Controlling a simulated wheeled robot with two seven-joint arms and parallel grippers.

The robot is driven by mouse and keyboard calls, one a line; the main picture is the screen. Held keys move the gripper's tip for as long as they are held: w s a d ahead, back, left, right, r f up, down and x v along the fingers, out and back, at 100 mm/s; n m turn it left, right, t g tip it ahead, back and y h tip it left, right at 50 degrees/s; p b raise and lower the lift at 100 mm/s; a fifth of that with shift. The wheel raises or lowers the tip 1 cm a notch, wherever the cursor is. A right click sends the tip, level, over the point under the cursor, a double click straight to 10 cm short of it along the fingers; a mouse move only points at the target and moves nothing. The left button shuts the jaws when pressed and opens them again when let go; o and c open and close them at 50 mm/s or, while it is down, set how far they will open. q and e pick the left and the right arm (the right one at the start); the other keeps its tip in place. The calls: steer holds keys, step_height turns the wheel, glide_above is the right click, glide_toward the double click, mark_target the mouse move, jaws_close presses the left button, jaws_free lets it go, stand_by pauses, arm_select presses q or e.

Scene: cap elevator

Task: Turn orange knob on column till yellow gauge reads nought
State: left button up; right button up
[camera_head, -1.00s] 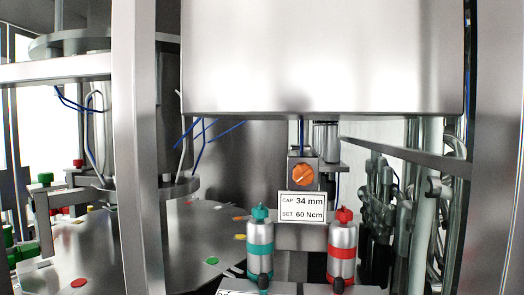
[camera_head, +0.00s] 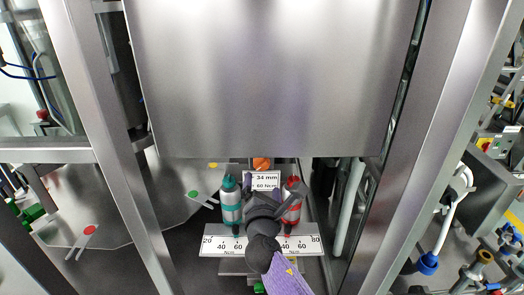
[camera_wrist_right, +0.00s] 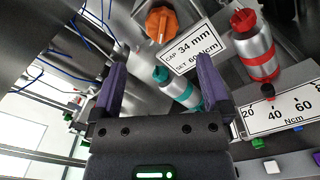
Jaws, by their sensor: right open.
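The orange knob (camera_head: 262,163) sits on the column, just under the big steel housing. My right gripper (camera_head: 268,189) is in front of the label below the knob, apart from the knob. In the right wrist view its purple fingers (camera_wrist_right: 162,66) are spread with nothing held. I cannot make out a yellow gauge or its reading; my arm covers part of the scale plate (camera_head: 222,241). My left gripper is not in view.
A teal-banded cylinder (camera_head: 231,205) and a red-banded cylinder (camera_head: 291,209) stand close on either side of my right gripper. The label (camera_wrist_right: 195,47) reads 34 mm and 60 Ncm. The steel housing (camera_head: 275,80) overhangs the knob. Frame posts (camera_head: 95,110) stand to the sides.

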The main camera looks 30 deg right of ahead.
mark_target(262, 167)
steer(key=x, duration=0.3)
steer(key=b+x, duration=0.1)
steer(key=x, duration=0.4)
steer(key=shift+w+d+f+b, duration=0.1)
steer(key=shift+w+f+b, duration=0.15)
steer(key=shift+f+b, duration=0.1)
steer(key=shift+w+d+r, duration=0.15)
steer(key=shift+w+d, duration=0.15)
steer(key=shift+w, duration=0.2)
steer(key=c, duration=1.3)
